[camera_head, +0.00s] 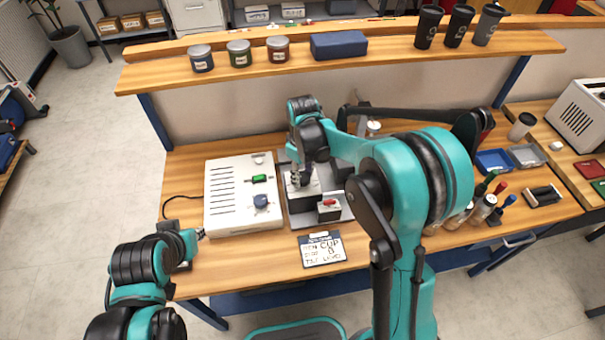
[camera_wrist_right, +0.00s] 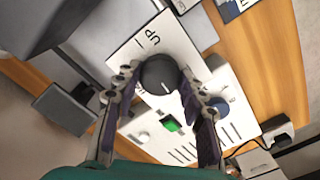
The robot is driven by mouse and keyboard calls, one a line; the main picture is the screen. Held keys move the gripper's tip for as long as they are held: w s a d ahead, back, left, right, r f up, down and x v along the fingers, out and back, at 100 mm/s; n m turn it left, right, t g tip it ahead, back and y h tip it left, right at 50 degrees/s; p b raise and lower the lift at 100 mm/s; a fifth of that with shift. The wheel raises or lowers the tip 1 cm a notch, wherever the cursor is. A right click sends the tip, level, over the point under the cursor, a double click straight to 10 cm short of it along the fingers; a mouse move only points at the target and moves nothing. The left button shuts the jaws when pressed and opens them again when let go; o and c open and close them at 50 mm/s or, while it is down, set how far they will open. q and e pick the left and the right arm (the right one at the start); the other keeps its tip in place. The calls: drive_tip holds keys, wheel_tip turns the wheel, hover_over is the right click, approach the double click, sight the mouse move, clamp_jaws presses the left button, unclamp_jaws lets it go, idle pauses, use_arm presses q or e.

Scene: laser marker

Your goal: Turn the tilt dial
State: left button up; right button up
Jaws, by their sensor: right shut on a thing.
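The tilt dial (camera_wrist_right: 158,76) is a round black knob with a short white mark, on a white plate (camera_wrist_right: 150,43) lettered "UP" in the right wrist view. My right gripper (camera_wrist_right: 161,84) has one finger on each side of the dial and is shut on it. In the head view my right gripper (camera_head: 298,180) points down over the white-topped marker fixture (camera_head: 307,189) and hides most of the dial. My left gripper (camera_head: 199,234) is low beside the front left of the white control box (camera_head: 220,218); its fingers are too small to judge.
The control box has a green button (camera_head: 259,179) and a blue knob (camera_head: 260,200). A small block with a red part (camera_head: 329,203) stands right of the fixture. A lettered card (camera_head: 323,250) lies in front. Bottles and pens (camera_head: 485,207) crowd the right; a shelf (camera_head: 250,70) runs behind.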

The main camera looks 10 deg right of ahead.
sight(302, 177)
drive_tip(key=shift+n, duration=0.6)
drive_tip(key=o, duration=1.2)
drive_tip(key=shift+c, duration=0.2)
wheel_tip(302, 177, up, 12)
